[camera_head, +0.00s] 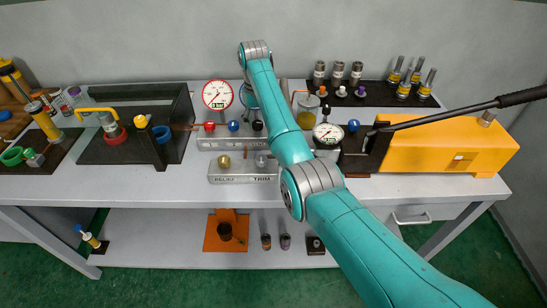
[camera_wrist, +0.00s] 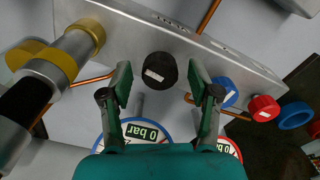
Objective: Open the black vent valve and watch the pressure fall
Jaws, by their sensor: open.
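The black vent valve knob (camera_wrist: 160,69), with a white label, sits on the grey manifold block between my fingertips in the wrist view. It also shows in the head view (camera_head: 257,125), beside my arm. My gripper (camera_wrist: 160,77) is open, with a finger on either side of the knob and a gap at each side. I cannot tell whether the fingertips reach its depth. A blue-rimmed gauge (camera_wrist: 134,128) shows 0 bar on its display. A red-rimmed gauge (camera_head: 217,94) stands left of it in the head view; its digits are too small to read surely.
A blue knob (camera_wrist: 222,91) and a red knob (camera_wrist: 263,108) sit beside the black one on the block. A yellow-collared fitting (camera_wrist: 62,58) stands at the wrist view's left. A RELIEF/TRIM block (camera_head: 243,178) lies in front. A yellow pump (camera_head: 440,147) stands right.

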